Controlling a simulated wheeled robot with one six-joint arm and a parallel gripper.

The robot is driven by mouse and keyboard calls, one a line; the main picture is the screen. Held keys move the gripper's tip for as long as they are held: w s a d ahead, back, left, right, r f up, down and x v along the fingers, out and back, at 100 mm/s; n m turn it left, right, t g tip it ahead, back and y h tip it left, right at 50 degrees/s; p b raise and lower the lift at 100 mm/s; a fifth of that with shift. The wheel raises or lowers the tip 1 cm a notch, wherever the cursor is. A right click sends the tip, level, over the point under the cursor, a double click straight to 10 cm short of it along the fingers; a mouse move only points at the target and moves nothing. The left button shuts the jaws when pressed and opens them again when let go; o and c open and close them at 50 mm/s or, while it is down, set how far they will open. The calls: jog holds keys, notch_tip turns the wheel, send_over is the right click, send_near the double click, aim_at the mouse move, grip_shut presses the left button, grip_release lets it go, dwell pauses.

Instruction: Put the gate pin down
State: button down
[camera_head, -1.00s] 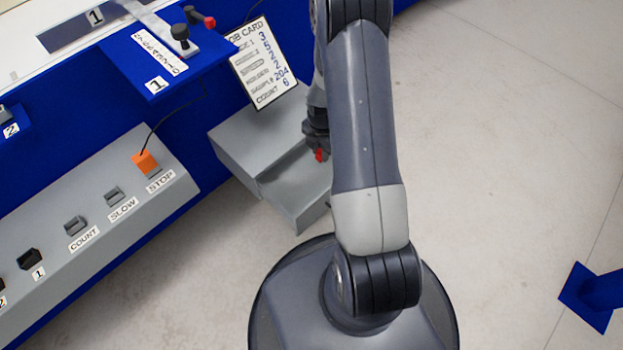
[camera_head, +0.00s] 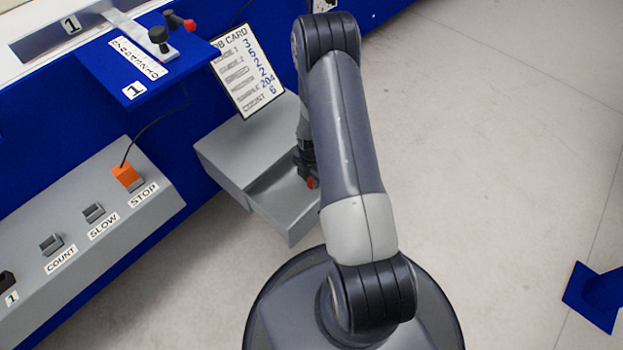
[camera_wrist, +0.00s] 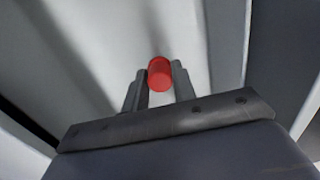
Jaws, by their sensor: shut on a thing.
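My gripper (camera_head: 309,180) is shut on the gate pin (camera_wrist: 159,74), whose red end shows between the two fingers in the wrist view. In the head view the pin shows as a small red spot (camera_head: 312,182) below my wrist. The gripper is over the open grey drawer (camera_head: 268,216), whose pale floor and walls surround the fingers in the wrist view. The lower part of the pin is hidden, and I cannot tell whether it touches the drawer floor.
The drawer's grey box (camera_head: 238,150) stands against the blue bench, with a job card (camera_head: 248,72) behind it. A switch panel (camera_head: 150,208) with an orange block (camera_head: 125,175) on it is at left. A blue foot (camera_head: 592,297) stands on the floor at right.

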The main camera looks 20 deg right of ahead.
jog(key=shift+f, duration=0.1)
jog(key=shift+f, duration=0.15)
jog(key=c, duration=1.2)
grip_release()
jog(key=shift+o, duration=0.2)
notch_tip(320, 180, up, 13)
jog(key=p, duration=0.4)
jog(key=shift+f, duration=0.2)
